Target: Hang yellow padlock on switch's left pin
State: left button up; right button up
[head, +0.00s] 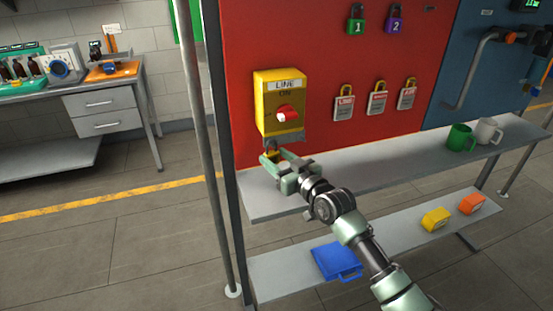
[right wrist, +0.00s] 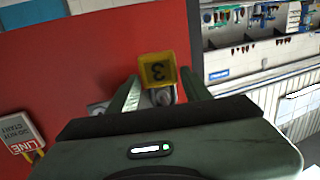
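The yellow switch box (head: 280,106) labelled LINE ON, with a red knob (head: 287,114), is mounted on the red board. My right gripper (head: 273,154) is just below the box. Its fingers are at both sides of the yellow padlock (head: 271,154), which seems gripped between the tips. In the right wrist view the padlock (right wrist: 158,70) shows an upside-down 3, slightly tilted, between my fingers (right wrist: 159,76). Its grey shackle is partly hidden behind my gripper. Grey metal beside it (right wrist: 97,107) may be a pin. I cannot tell whether the shackle is on a pin. My left gripper is out of view.
Green (head: 357,22) and purple (head: 395,20) padlocks hang high on the red board (head: 330,60). A grey shelf (head: 365,155) below holds green (head: 460,138) and white (head: 486,131) mugs. A vertical post (head: 205,130) stands left.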

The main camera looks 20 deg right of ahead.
jog(key=shift+o, duration=1)
